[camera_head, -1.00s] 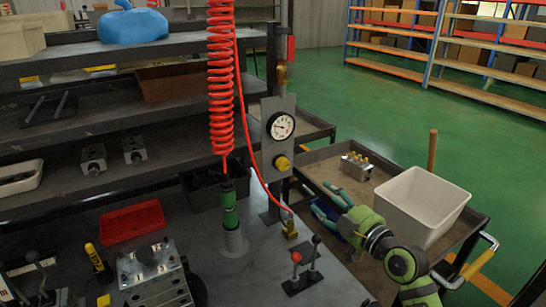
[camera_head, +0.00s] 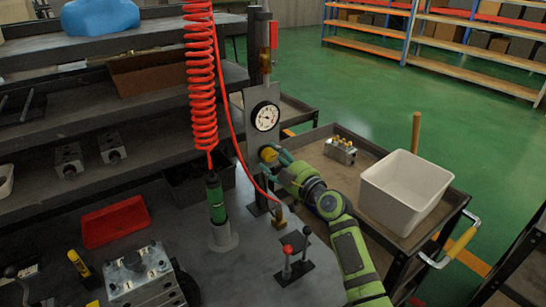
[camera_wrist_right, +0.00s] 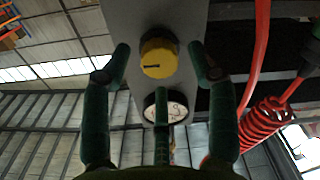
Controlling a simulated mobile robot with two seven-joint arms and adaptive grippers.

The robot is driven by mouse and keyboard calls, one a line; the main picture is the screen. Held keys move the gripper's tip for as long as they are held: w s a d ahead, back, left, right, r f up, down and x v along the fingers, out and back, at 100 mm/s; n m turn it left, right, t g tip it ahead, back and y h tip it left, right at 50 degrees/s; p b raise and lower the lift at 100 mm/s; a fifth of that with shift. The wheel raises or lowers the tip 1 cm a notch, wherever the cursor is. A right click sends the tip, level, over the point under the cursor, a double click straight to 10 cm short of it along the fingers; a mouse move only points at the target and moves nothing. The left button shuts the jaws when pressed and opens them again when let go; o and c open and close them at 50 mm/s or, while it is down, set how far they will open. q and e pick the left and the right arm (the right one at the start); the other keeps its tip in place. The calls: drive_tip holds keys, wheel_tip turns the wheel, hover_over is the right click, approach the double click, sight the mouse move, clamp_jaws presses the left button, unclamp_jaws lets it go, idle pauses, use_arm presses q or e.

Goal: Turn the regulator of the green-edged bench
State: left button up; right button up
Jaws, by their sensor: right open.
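The regulator's yellow knob (camera_head: 267,154) sits on an upright grey panel (camera_head: 238,112), below a round white gauge (camera_head: 265,116). In the right wrist view, the knob (camera_wrist_right: 158,58) faces the camera with a dark slot mark on it. My right gripper (camera_head: 281,157) is at the knob's right in the head view, its fingers open. In the wrist view, two fingers stand on either side of the knob with visible gaps, and a third points at it from below. No green edge shows on the bench (camera_head: 245,265). My left gripper is not in view.
A coiled red hose (camera_head: 201,85) hangs left of the panel, with a thinner red line passing close to it. Two small levers (camera_head: 293,257) stand on the bench below my right arm. A cart with a white bin (camera_head: 405,192) is at the right.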

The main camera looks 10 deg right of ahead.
drive_tip(key=shift+w+a, duration=0.25)
drive_tip(key=shift+w, duration=0.25)
drive_tip(key=c, duration=1.1)
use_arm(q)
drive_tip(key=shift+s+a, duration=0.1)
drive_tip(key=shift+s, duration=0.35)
use_arm(e)
drive_tip(key=shift+c, duration=0.2)
